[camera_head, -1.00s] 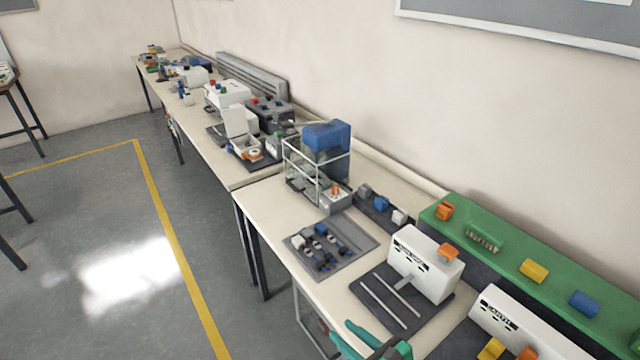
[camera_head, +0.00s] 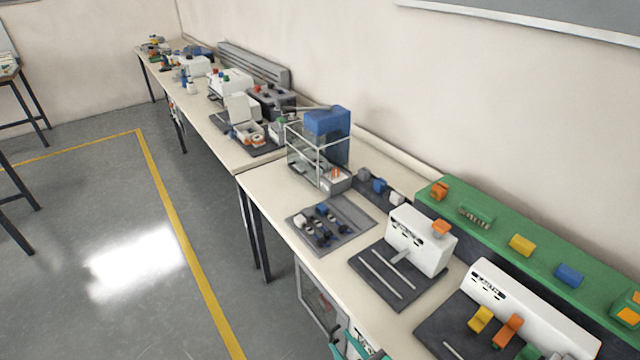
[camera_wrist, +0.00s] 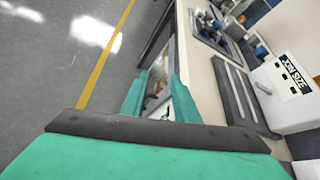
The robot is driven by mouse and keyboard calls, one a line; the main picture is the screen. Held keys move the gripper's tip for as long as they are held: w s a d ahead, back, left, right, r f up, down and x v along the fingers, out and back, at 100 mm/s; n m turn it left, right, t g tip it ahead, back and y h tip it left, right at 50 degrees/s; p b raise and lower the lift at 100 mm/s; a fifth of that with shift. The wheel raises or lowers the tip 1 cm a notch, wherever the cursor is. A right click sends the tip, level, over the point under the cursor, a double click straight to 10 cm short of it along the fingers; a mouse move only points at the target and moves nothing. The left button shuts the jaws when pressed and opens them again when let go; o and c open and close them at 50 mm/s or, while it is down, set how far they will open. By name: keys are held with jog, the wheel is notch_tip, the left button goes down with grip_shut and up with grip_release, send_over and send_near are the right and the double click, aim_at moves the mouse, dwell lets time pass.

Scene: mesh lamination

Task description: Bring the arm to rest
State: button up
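My gripper (camera_wrist: 159,78) shows two teal fingers in the wrist view. They stand apart with nothing held between them, and the space below the table's front edge shows through the gap. In the head view only teal parts of my gripper (camera_head: 352,347) show at the bottom edge, in front of the table (camera_head: 330,275). The rest of my arm is out of that view. The wrist view shows the floor (camera_wrist: 60,70) on the left and the table top (camera_wrist: 205,75) on the right.
A white machine (camera_head: 418,240) stands on a dark mat (camera_head: 378,288) with two rods. Another white machine (camera_head: 530,310) is nearer, beside a green shelf (camera_head: 545,255) bearing coloured blocks. A grey tray (camera_head: 350,240) and a glass case (camera_head: 318,155) stand farther back.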

jog(key=s+f+n+h, duration=0.55)
jog(key=s+n, duration=0.45)
jog(key=s, duration=0.3)
jog(key=s+a+r+n+t, duration=0.2)
jog(key=s+a+r+n, duration=0.1)
jog(key=s+n, duration=0.4)
jog(key=s+a+r+n+t, duration=0.1)
jog(key=s+a+r+n, duration=0.1)
jog(key=s+r+n, duration=0.4)
jog(key=s+n, duration=0.1)
jog(key=n, duration=0.2)
jog(key=shift+a+t, duration=0.4)
